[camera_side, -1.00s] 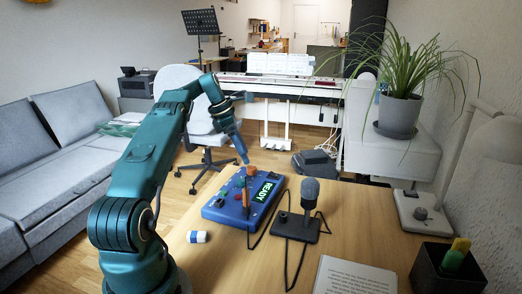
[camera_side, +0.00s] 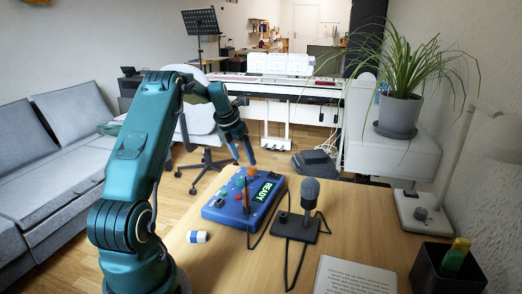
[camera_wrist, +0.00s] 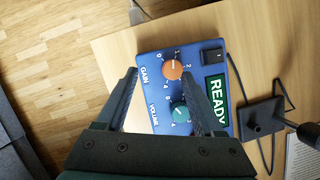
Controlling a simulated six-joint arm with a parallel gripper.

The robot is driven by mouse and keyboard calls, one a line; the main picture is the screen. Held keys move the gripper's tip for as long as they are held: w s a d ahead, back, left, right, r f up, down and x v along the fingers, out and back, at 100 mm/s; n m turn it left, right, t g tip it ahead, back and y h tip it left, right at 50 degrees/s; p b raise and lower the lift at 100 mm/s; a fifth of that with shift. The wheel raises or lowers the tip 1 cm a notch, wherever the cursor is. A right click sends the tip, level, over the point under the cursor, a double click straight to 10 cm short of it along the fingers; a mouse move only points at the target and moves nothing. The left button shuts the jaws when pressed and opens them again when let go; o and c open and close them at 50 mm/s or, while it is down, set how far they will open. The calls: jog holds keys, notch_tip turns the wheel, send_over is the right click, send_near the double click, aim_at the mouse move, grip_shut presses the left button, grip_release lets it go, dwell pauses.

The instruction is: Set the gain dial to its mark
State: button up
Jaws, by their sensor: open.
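The blue box (camera_side: 222,213) lies on the wooden table with a lit green READY display (camera_side: 264,191). Its orange gain dial (camera_wrist: 173,69) has a white pointer line and printed numbers around it; it also shows in the side view (camera_side: 251,171). Which number is the mark, I cannot tell. A teal volume dial (camera_wrist: 180,111) is below it in the wrist view. My gripper (camera_side: 243,162) is open and empty, pointing down above the gain dial. In the wrist view my gripper (camera_wrist: 160,72) has the dial between its fingertips, nearer the right one. I see no contact.
A black switch (camera_wrist: 213,55) is at the box's corner. A microphone (camera_side: 309,195) on a black base stands beside the box, with cables on the table. A blue-and-white eraser (camera_side: 198,237), a book (camera_side: 355,276) and a black pen holder (camera_side: 447,270) lie nearer the front.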

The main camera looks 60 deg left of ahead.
aim_at(250, 168)
jog(key=shift+s+d+r, duration=0.1)
jog(key=shift+d+r, duration=0.15)
jog(key=shift+d, duration=0.25)
jog(key=shift+s+d+r, duration=0.1)
jog(key=shift+d+r, duration=0.15)
jog(key=shift+d, duration=0.2)
jog(key=shift+w+d+r, duration=0.1)
jog(key=shift+d+r, duration=0.05)
jog(key=shift+r, duration=0.05)
jog(key=shift+w+f, duration=0.15)
jog(key=shift+w, duration=0.05)
jog(key=shift+x, duration=2.25)
grip_shut()
